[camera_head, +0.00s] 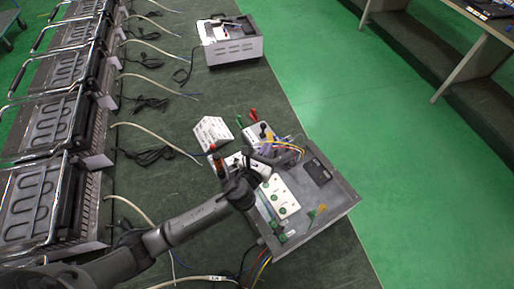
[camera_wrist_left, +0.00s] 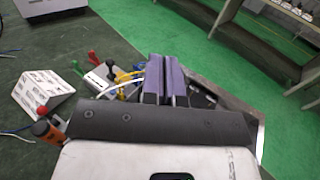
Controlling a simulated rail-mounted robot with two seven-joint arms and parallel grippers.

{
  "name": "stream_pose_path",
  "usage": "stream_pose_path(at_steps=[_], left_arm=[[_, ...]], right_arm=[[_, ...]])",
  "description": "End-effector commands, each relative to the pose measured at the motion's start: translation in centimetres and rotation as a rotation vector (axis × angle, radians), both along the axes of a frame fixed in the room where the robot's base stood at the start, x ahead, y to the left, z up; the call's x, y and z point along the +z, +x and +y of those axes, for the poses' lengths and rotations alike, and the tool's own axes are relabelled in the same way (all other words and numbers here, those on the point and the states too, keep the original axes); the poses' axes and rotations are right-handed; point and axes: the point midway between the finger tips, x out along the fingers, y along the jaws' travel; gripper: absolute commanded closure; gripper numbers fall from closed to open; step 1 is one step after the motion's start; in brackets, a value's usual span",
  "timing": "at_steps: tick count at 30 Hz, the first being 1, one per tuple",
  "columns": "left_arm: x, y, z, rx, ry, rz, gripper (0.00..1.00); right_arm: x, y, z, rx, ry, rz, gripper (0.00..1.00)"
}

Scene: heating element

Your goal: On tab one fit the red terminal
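A small red piece (camera_head: 252,114) stands beside a green one beyond the test box's far end; it also shows in the left wrist view (camera_wrist_left: 93,58). I cannot tell whether it is the red terminal. My left gripper (camera_head: 268,152) is over the far part of the grey test box (camera_head: 335,210). In the left wrist view its two purple-grey fingers (camera_wrist_left: 166,82) stand close together with a narrow gap. Whether anything thin is between them is unclear. Tab one cannot be made out. My right gripper is out of view.
A white panel with green sockets (camera_head: 281,197) is on the box. Yellow and white wires (camera_head: 290,146) run close by my fingers. Heating elements (camera_head: 45,120) line the bench's left side. A white appliance (camera_head: 232,42) stands farther back.

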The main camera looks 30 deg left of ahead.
Motion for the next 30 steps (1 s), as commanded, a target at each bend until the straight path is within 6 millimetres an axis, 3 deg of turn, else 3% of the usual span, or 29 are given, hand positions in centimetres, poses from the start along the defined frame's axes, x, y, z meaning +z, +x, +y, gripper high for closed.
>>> stream_pose_path(at_steps=[1,4,6,12,19,30], left_arm=[[1.3,0.0,-1.3,-0.018,-0.002,0.009,1.00],[0.2,-0.2,-4.7,-0.097,-0.005,0.022,1.00],[-1.6,-0.6,-7.1,-0.183,-0.005,0.026,1.00],[-4.9,-1.8,-11.2,-0.388,-0.005,0.034,1.00],[-4.9,-2.6,-13.2,-0.542,0.003,0.039,1.00],[-4.7,-2.9,-13.7,-0.571,-0.001,0.053,1.00]], right_arm=[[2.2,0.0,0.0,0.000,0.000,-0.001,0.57],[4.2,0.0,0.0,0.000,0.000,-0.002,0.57],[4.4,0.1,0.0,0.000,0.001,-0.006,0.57],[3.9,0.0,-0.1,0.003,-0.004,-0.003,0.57],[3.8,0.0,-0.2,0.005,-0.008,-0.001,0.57],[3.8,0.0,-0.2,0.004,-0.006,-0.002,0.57]])
